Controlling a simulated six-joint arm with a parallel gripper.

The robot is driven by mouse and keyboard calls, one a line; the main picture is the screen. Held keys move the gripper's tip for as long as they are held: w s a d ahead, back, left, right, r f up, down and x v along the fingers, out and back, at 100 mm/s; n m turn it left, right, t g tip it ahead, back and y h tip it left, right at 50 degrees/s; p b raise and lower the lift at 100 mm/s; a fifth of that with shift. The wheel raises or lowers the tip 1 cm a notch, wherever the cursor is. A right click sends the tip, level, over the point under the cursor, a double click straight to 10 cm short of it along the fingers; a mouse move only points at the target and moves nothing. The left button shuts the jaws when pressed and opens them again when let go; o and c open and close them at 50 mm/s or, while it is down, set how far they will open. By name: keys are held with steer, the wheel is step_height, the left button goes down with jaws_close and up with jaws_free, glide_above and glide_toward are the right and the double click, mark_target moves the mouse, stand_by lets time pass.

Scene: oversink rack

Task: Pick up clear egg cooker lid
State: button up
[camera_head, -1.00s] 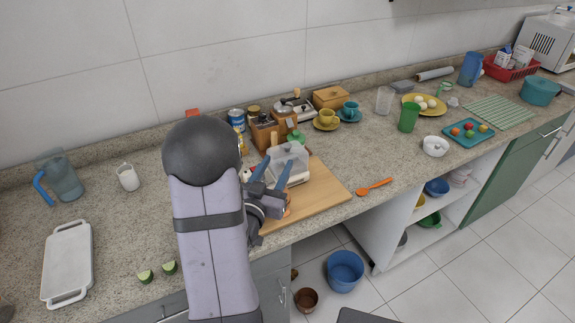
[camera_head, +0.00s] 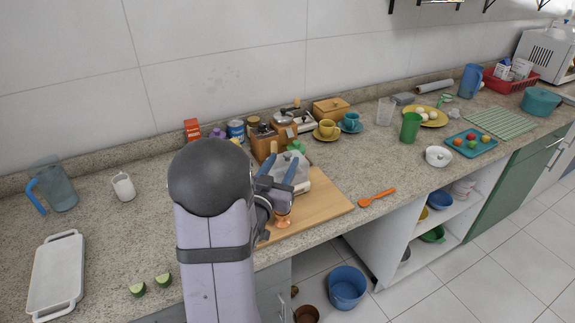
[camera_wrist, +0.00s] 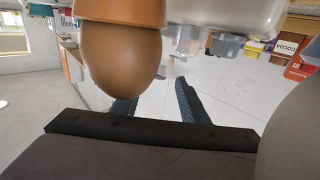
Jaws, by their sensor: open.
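The egg cooker (camera_head: 302,187) is a pale appliance on the wooden board, with a clear, boxy lid (camera_head: 299,164) on top. My gripper (camera_head: 279,166) is open, its two blue fingers pointing away at the lid. In the head view they overlap the lid's front and left side; I cannot tell whether they touch it. In the wrist view, which looks upside down, the open fingers (camera_wrist: 157,98) show below the cooker's pale body (camera_wrist: 235,14). The lid's outline is hard to make out there. My arm hides part of the board.
A brown egg (camera_wrist: 120,58) in an orange cup (camera_head: 283,219) stands close to my gripper, at the board's front. Wooden containers (camera_head: 264,143) crowd behind the cooker. An orange spoon (camera_head: 377,197) lies right of the board (camera_head: 325,205). Counter at left has free room.

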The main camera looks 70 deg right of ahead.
mark_target(286, 157)
steer(key=shift+d+p, duration=0.8)
steer(key=shift+d, duration=1.45)
jaws_close()
